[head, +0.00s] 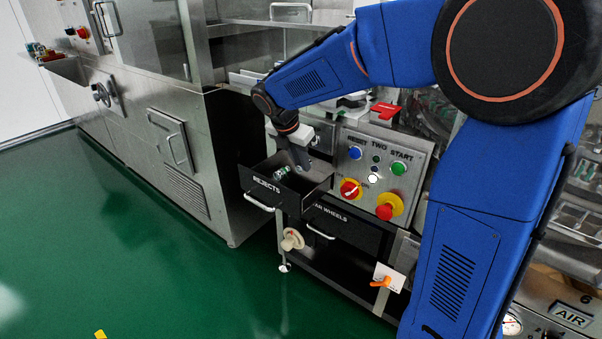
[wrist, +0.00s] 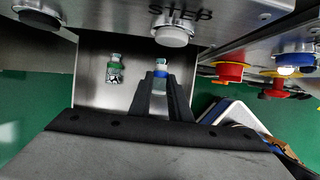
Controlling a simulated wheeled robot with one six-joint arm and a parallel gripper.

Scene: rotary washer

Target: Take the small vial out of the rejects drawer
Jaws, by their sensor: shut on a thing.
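The rejects drawer (head: 258,186) is pulled open at the front of the machine, with its label facing out. My gripper (head: 299,160) reaches down into it from above. In the wrist view my gripper (wrist: 161,82) is shut on a small vial (wrist: 161,68) with a blue band, which shows just past the fingertips. Whether this vial touches the drawer floor (wrist: 90,92) I cannot tell. A second vial (wrist: 115,70), with a green band, lies to the left, apart from the fingers. A vial with some green also shows in the drawer in the head view (head: 282,172).
A control panel (head: 407,153) with buttons and red knobs stands just right of the drawer. A closed wheels drawer (head: 350,229) is below it. A steel cabinet (head: 228,160) stands close on the left. Green floor (head: 130,260) is clear in front.

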